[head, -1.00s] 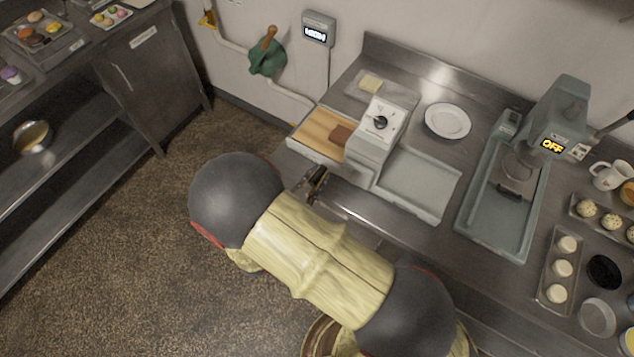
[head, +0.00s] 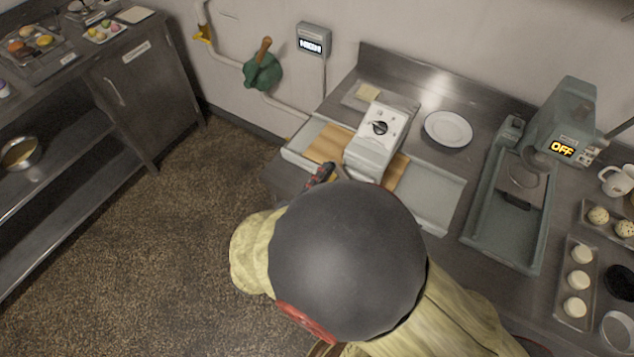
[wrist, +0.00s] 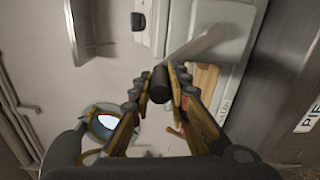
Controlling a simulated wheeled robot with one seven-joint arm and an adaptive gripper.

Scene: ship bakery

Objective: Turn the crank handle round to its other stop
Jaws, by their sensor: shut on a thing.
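The crank handle shows in the wrist view as a dark round grip (wrist: 158,82) on a pale grey crank arm (wrist: 198,44). My gripper (wrist: 160,88) has its fingers closed around the dark grip. In the head view my gripper (head: 321,174) is at the front left of the pale roller machine (head: 374,157), and my arm hides the crank itself. The machine has a dial on top. A wooden board (head: 327,144) lies under it, showing on both its left and right sides.
A white plate (head: 448,129) and a grey-green press reading OFF (head: 562,149) stand to the right on the steel counter. Trays of pale rounds (head: 576,280) are at the far right. A green valve with a wooden handle (head: 262,72) is on the wall. The floor on the left is clear.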

